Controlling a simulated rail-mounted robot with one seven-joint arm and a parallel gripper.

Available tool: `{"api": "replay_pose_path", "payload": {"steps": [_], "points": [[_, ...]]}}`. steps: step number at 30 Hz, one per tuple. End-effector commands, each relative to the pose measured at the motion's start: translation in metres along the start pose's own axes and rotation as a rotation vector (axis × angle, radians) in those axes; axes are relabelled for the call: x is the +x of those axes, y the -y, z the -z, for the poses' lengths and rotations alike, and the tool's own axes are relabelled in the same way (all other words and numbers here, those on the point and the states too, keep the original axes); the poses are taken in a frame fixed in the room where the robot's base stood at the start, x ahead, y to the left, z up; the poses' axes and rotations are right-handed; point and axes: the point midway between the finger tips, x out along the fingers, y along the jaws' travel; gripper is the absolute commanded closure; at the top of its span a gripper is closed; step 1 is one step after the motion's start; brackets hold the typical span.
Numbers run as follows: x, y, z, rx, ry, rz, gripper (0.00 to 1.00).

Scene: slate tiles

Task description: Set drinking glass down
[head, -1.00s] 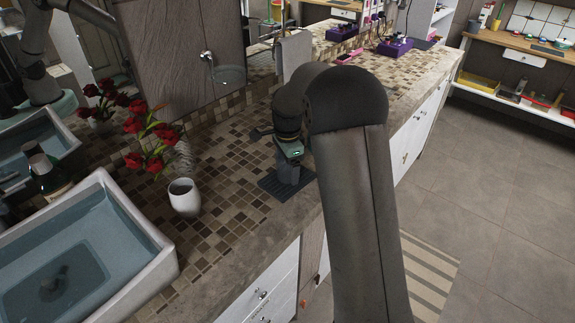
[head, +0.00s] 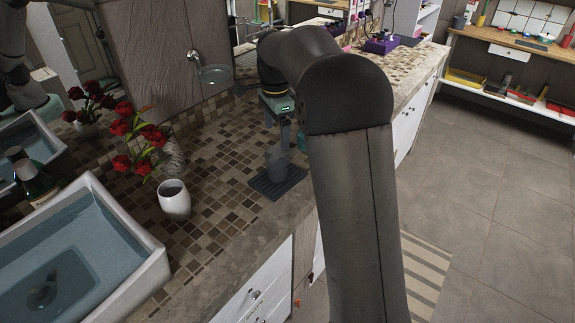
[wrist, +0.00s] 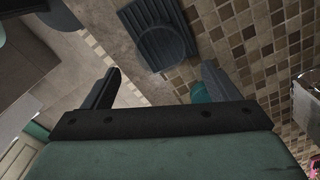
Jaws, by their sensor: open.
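The drinking glass (head: 277,160) looks dark grey and stands upright on a dark ribbed mat (head: 264,190) on the tiled counter. In the wrist view the glass (wrist: 166,45) shows as a round dark shape over the ribbed mat (wrist: 136,18), beyond the fingertips. My gripper (head: 285,130) is above the glass in the head view. In the wrist view my gripper (wrist: 162,68) is open, its two fingers wide apart with nothing between them. My arm hides part of the counter to the right.
A white cup (head: 174,203) stands left of the mat, beside a vase of red flowers (head: 142,140). A sink (head: 150,268) with water is at the lower left. A small teal object (head: 301,140) is behind the mat, close to my arm. Tiles between cup and mat are clear.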

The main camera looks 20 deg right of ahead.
Motion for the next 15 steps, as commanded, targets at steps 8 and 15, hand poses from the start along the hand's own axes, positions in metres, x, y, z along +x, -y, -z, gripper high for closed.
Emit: {"api": "replay_pose_path", "payload": {"steps": [8,15], "points": [[-0.011,-0.057,-0.013,-0.243,0.006,0.010,0.19],[0.008,-0.208,-0.049,-0.880,-0.004,0.034,0.19]]}}
